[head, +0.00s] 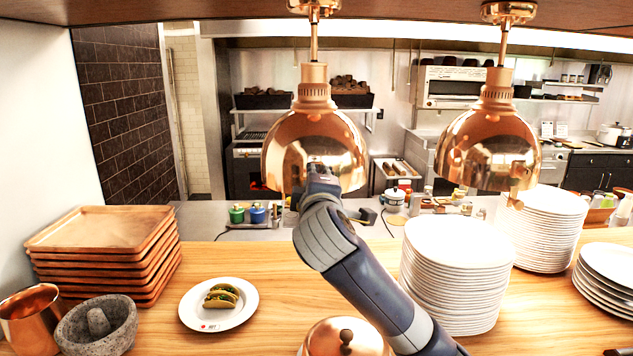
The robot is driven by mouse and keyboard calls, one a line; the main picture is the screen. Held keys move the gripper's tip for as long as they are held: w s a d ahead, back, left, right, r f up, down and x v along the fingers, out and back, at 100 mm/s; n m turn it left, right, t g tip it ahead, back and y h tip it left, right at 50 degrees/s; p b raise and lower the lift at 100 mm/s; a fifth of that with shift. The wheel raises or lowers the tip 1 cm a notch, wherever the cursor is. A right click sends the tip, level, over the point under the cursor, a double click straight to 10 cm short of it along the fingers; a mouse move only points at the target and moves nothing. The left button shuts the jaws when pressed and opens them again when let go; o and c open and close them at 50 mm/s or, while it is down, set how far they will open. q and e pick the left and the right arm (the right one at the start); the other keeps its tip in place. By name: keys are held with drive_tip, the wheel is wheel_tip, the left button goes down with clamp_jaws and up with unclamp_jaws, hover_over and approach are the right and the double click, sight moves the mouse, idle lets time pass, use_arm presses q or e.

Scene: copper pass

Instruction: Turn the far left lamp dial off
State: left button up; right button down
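Two copper heat lamps hang over the pass. The far left lamp (335,140) has a rounded, shiny shade. An arm from the lower right, which I take as my right, reaches up to the front of the far left lamp. Its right gripper (318,168) is at the lower middle of the shade, seen end-on. Its fingers and any contact cannot be made out. The left lamp's dial is not visible, perhaps behind this gripper. My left gripper is not in view.
Wooden trays (100,230) are stacked at left, near a stone mortar (97,325) and a copper cup (30,315). A taco plate (219,305) and a copper dome (345,338) lie near the arm. White plate stacks (455,280) stand to its right.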

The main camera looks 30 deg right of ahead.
drive_tip(key=shift+f, duration=0.1)
drive_tip(key=c, duration=1.4)
unclamp_jaws()
drive_tip(key=shift+s, duration=0.1)
drive_tip(key=v, duration=1.2)
